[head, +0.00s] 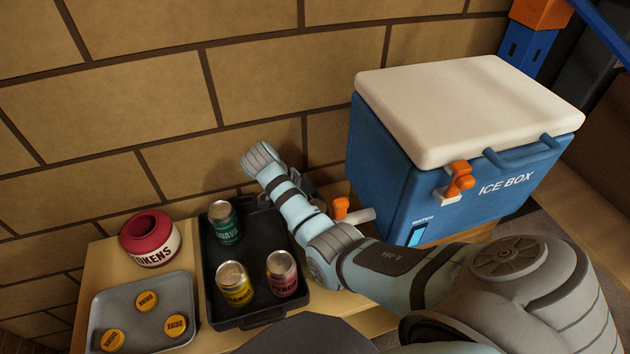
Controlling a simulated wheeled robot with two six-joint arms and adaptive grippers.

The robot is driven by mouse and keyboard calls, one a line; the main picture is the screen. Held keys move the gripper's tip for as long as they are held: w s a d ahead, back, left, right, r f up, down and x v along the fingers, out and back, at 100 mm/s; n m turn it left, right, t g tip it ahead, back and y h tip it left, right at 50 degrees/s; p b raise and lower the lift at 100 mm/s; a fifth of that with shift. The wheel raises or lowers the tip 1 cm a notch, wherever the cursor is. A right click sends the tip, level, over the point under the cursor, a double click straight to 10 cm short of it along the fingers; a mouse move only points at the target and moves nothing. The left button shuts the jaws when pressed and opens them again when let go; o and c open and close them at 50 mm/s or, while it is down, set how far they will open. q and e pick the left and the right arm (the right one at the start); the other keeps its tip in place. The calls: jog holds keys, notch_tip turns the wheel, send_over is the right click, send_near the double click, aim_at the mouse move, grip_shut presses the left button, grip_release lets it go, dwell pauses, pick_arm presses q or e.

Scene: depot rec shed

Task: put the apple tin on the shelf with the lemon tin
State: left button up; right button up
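No tin that I can read as apple or lemon shows, and no shelf with tins is visible. A dark tray (211,289) holds a teal tin marked GUAVA (224,228), a yellow tin (234,289) and a pinkish-red tin (284,277). I cannot read the last two labels with certainty. All three stand upright. My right arm comes in from the right, with its wrist over the tray's far right corner. Its gripper is mostly hidden behind the forearm, so its fingers and anything in them cannot be made out. My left gripper is not in view.
A blue ice box (435,205) with a white lid and orange latch stands right of the tray. A red and white token pot (151,240) stands at the left. A grey tray (120,300) holds yellow drink tokens. A brick wall (150,100) closes the back.

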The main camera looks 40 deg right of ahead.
jog(key=x, duration=0.3)
jog(key=shift+s+f, duration=0.2)
jog(key=shift+f, duration=0.2)
jog(key=c, duration=1.3)
jog(key=shift+r, duration=0.15)
